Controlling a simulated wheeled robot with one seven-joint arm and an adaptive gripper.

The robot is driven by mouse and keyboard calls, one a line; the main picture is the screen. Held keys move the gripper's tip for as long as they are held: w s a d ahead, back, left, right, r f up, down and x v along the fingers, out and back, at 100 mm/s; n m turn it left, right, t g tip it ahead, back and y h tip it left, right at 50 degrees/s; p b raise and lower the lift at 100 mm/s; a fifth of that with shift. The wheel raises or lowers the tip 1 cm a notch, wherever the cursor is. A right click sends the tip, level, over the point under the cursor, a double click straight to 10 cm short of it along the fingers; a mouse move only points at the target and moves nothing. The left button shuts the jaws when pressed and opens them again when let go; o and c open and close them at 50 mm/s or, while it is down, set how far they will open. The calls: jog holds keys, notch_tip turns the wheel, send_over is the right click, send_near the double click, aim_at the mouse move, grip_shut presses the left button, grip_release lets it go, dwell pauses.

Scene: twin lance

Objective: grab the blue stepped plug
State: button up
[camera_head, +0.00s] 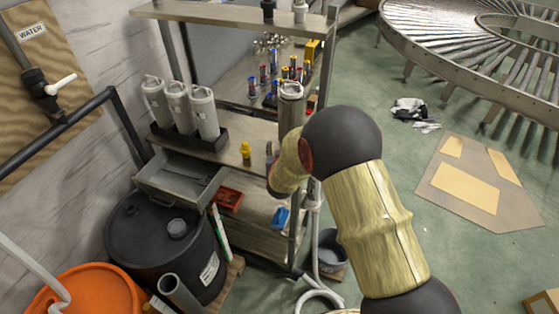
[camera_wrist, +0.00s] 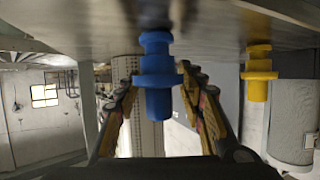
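The blue stepped plug (camera_wrist: 157,78) shows in the wrist view, which looks upside down, so the plug appears to hang from the shelf surface (camera_wrist: 80,25). It stands upright on that surface. My gripper (camera_wrist: 160,88) is open, with one finger on each side of the plug in the picture. A gap shows between the plug's lower body and each finger; I cannot tell how deep the plug sits between them. In the head view my gripper (camera_head: 269,158) is at the shelf, mostly behind my arm, and the blue plug is hidden.
A yellow plug (camera_wrist: 259,72) stands beside the blue one, also in the head view (camera_head: 245,150). Grey canisters (camera_head: 178,105) stand at the shelf's left, another (camera_head: 291,105) behind my arm. An open drawer (camera_head: 160,185), red bin (camera_head: 228,199) and blue bin (camera_head: 281,217) are lower.

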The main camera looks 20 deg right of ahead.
jog(key=c, duration=0.9)
grip_shut()
